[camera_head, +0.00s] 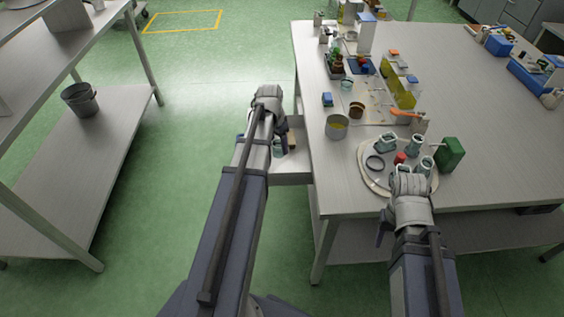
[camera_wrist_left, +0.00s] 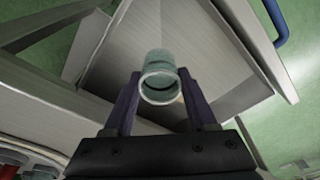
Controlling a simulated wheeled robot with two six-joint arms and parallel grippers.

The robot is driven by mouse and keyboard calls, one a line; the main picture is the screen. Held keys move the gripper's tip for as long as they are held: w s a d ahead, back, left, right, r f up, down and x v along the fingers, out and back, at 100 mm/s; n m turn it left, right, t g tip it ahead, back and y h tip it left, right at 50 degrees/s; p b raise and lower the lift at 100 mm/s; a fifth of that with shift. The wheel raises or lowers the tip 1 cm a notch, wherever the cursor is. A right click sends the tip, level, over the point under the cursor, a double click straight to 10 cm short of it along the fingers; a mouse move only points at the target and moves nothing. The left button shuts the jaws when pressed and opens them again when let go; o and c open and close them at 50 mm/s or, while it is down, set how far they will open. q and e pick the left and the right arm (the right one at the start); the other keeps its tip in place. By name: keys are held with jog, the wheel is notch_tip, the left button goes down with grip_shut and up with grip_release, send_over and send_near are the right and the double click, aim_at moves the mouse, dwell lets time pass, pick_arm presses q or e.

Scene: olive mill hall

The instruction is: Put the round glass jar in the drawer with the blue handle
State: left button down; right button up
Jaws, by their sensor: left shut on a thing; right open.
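A round, pale teal glass jar (camera_wrist_left: 160,62) sits between the two fingers of my left gripper (camera_wrist_left: 160,77), which is shut on it. In the head view part of the jar (camera_head: 278,149) shows beside my left forearm, over the pulled-out drawer (camera_head: 290,178) at the table's left side. In the left wrist view the drawer's light floor (camera_wrist_left: 130,42) looks bare behind the jar, and its blue handle (camera_wrist_left: 277,20) is at the upper right. I cannot tell the jar's height above the floor. My right gripper (camera_head: 384,235) is open, mostly hidden under its wrist near the table's front edge.
A round tray (camera_head: 369,181) on the table holds several teal jars, a dark ring and a red item. A green canister (camera_head: 450,153), a yellowish tin (camera_head: 337,127) and bottles stand nearby. A shelf with a bucket (camera_head: 80,99) is left, across clear floor.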

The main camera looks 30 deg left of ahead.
aim_at(276, 145)
pick_arm(q)
jog(key=shift+f+b, duration=3.25)
jog(key=shift+f, duration=0.6)
jog(key=shift+r, duration=0.15)
jog(key=c, duration=0.7)
grip_release()
jog(key=shift+f, duration=0.2)
jog(key=o, duration=0.5)
jog(key=shift+r, duration=0.1)
jog(key=r+p, duration=0.4)
jog(key=s+r+p, duration=0.1)
jog(key=r+p, duration=0.7)
jog(key=shift+s+a, duration=0.2)
jog(key=shift+s, duration=0.2)
